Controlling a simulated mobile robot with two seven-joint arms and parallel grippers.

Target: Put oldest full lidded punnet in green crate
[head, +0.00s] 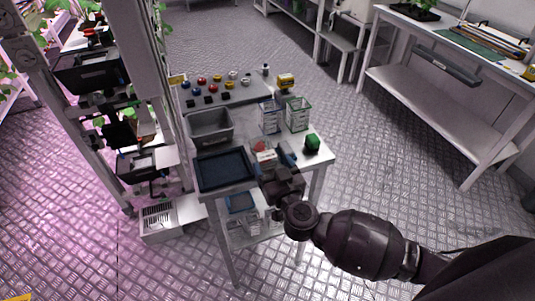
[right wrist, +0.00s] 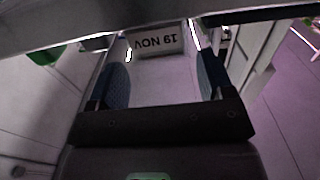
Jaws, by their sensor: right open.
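In the head view my right gripper (head: 277,165) is over the front edge of the small white table, beside a pale punnet with a white label (head: 265,157). In the right wrist view its two blue-padded fingers (right wrist: 163,78) are spread apart, with a pale punnet surface between them. The punnet's label (right wrist: 157,42) reads "19 NOV" upside down. I cannot tell whether the fingers touch it. Two clear containers (head: 270,117) (head: 298,114) stand behind, the right one with green edges. My left gripper is out of view.
A dark blue tray (head: 224,170) and a grey bin (head: 210,123) occupy the table's left side. A small green object (head: 312,144) sits at the right. Small coloured items stand on the grey surface (head: 258,92) behind. A plant rack (head: 165,110) rises close on the left.

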